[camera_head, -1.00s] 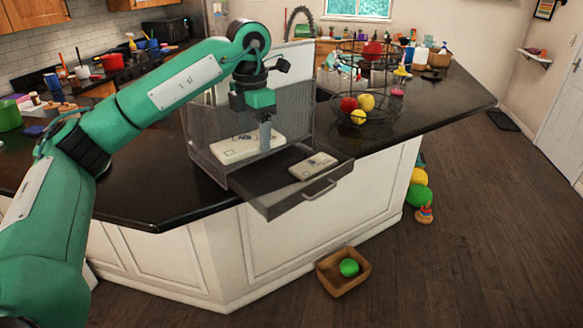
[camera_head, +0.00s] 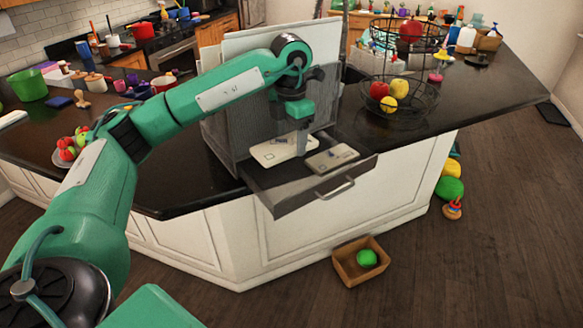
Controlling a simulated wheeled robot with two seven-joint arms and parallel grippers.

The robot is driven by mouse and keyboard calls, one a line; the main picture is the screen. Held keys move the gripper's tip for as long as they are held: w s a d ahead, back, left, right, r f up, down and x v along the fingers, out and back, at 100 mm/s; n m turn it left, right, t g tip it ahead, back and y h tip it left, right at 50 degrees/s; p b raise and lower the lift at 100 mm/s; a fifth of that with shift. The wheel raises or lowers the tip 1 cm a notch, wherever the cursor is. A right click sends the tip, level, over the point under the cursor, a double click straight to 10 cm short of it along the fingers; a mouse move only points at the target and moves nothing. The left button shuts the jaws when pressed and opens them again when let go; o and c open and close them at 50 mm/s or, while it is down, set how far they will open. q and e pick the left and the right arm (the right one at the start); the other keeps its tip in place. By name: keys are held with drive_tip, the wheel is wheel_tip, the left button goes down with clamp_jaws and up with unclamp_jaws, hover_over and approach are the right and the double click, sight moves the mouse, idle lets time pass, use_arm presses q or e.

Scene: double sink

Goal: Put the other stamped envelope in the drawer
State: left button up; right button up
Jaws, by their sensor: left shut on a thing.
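My left gripper (camera_head: 303,142) is shut on a cream stamped envelope (camera_head: 270,154) and holds it nearly flat at the back left of the open drawer (camera_head: 283,190). I cannot tell whether this envelope touches the drawer floor. Another cream envelope (camera_head: 333,158) with a stamp lies inside the drawer, towards its right side, close beside the held one. The drawer is pulled out of a grey, see-through-looking cabinet (camera_head: 222,140) on the dark counter. My right gripper is not in view.
A two-tier wire fruit basket (camera_head: 400,110) stands right of the cabinet. A brown box (camera_head: 360,262) with a green ball lies on the floor below the drawer. A plate of red and green items (camera_head: 68,152) is at the left.

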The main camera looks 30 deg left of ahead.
use_arm(q)
drive_tip(key=p, duration=0.1)
hover_over(291, 181)
wheel_tip(291, 181, down, 5)
drive_tip(key=shift+a+f, duration=0.1)
wheel_tip(291, 181, down, 5)
drive_tip(key=shift+r+p, duration=0.15)
drive_tip(key=shift+p, duration=0.75)
drive_tip(key=shift+f, duration=0.25)
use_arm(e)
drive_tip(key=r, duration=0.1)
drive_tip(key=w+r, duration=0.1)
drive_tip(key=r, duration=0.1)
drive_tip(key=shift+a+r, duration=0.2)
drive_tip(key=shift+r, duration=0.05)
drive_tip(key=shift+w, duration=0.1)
use_arm(q)
drive_tip(key=shift+f, duration=0.25)
drive_tip(key=o, duration=1)
drive_tip(key=shift+r, duration=0.15)
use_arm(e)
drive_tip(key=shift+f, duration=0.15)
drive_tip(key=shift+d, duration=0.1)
